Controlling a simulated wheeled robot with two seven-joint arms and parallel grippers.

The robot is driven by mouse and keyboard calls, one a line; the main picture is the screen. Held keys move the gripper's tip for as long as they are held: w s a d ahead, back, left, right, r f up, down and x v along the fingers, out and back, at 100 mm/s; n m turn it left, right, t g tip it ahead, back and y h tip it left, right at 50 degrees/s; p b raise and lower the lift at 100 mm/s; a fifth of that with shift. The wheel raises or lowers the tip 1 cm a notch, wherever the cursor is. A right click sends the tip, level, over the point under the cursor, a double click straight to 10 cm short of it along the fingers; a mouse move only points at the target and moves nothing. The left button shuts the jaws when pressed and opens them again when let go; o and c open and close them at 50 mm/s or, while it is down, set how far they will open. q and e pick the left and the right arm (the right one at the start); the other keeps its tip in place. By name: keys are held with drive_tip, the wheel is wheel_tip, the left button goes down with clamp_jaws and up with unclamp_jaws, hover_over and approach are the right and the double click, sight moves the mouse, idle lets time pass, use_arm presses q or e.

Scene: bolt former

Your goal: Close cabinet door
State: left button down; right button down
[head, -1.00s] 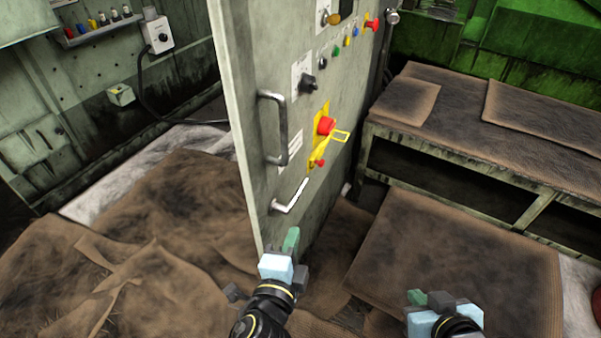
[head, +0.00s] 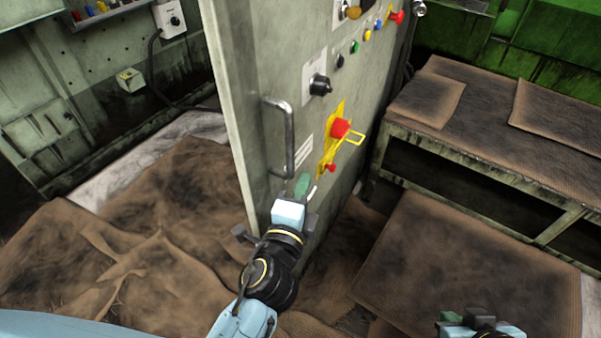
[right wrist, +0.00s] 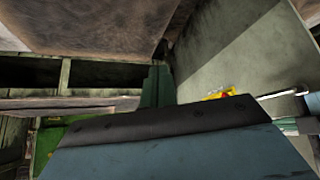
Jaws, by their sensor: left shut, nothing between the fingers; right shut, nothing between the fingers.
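The cabinet door (head: 285,60) is a tall grey-green panel standing out towards me, with its narrow edge at the left. It carries a bar handle (head: 290,135), a yellow plate with a red button (head: 341,128) and several coloured buttons. My left gripper (head: 303,186) is shut and empty at the door's lower front, just below the bar handle. My right gripper (head: 465,317) is shut and empty at the bottom right, apart from the door. The right wrist view shows the door face (right wrist: 240,55) at right.
A bench with open shelves (head: 470,170) stands right of the door. Brown mats (head: 150,220) cover the floor on both sides. A grey machine wall (head: 80,100) with a small control box (head: 170,18) is at the left.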

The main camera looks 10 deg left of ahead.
use_arm(q)
drive_tip(key=shift+a+r, duration=0.1)
drive_tip(key=shift+a, duration=0.35)
drive_tip(key=shift+w+a, duration=0.25)
drive_tip(key=shift+a, duration=0.25)
use_arm(e)
drive_tip(key=shift+s+d+f+g, duration=0.2)
drive_tip(key=shift+s+g, duration=0.1)
drive_tip(key=shift+s, duration=0.15)
drive_tip(key=shift+s+d+f+g, duration=0.2)
drive_tip(key=shift+s+d+g, duration=0.1)
drive_tip(key=shift+s, duration=0.15)
drive_tip(key=shift+s+d+f+g, duration=0.2)
drive_tip(key=shift+s+g, duration=0.1)
drive_tip(key=shift+s, duration=0.15)
use_arm(q)
drive_tip(key=shift+a, duration=0.15)
